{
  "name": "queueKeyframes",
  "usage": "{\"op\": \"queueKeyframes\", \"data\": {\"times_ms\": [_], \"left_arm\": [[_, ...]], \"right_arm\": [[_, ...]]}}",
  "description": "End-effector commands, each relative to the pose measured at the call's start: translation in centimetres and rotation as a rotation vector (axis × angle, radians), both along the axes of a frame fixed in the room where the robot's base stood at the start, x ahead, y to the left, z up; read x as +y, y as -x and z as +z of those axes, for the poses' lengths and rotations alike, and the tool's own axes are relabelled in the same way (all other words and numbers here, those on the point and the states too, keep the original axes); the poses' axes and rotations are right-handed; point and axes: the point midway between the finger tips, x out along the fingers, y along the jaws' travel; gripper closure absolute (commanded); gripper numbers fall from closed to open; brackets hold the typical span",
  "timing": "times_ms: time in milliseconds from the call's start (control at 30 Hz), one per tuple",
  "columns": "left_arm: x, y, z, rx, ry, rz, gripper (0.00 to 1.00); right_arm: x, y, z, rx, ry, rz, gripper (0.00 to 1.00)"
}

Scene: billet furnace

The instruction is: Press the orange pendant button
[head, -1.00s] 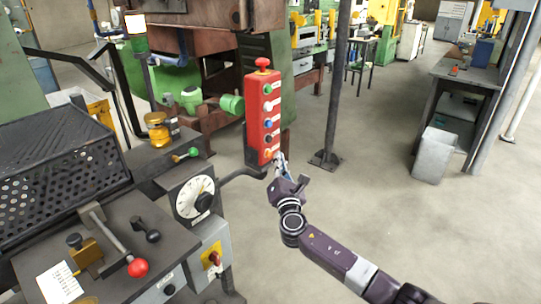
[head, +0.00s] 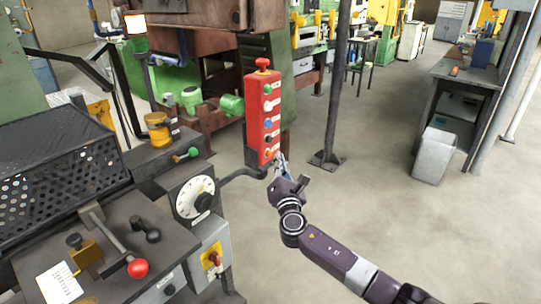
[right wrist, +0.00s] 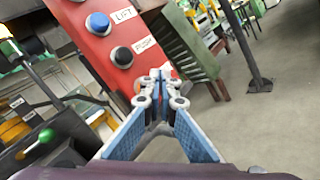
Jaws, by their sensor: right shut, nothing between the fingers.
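The red pendant box (head: 258,130) hangs upright, with a red mushroom knob on top and a column of coloured buttons. The orange button (head: 268,154) is the lowest one. In the right wrist view, a sliver of the orange button (right wrist: 137,87) shows just left of the fingertips, which hide most of it. My right gripper (head: 280,158) is shut and empty, its tips at the lower right of the pendant face, close to the orange button. The shut fingertips (right wrist: 158,76) point at the pendant's low end. I cannot tell whether they touch the button. My left gripper is not in view.
Above the orange button are a black button (right wrist: 122,57) labelled PUSH and a blue button (right wrist: 97,23) labelled LIFT. A console with a dial (head: 195,197) and levers stands left of the pendant. A dark post (head: 336,90) rises behind. Floor to the right is open.

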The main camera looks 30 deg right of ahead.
Motion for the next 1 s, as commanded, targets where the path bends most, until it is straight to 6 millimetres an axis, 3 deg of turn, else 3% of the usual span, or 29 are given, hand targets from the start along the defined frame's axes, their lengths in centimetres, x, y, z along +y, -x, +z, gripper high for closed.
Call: {"op": "queueKeyframes", "data": {"times_ms": [1000], "left_arm": [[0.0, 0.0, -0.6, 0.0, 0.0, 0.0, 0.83]], "right_arm": [[0.5, -1.2, 0.0, 0.0, -0.001, 0.001, 1.0]]}}
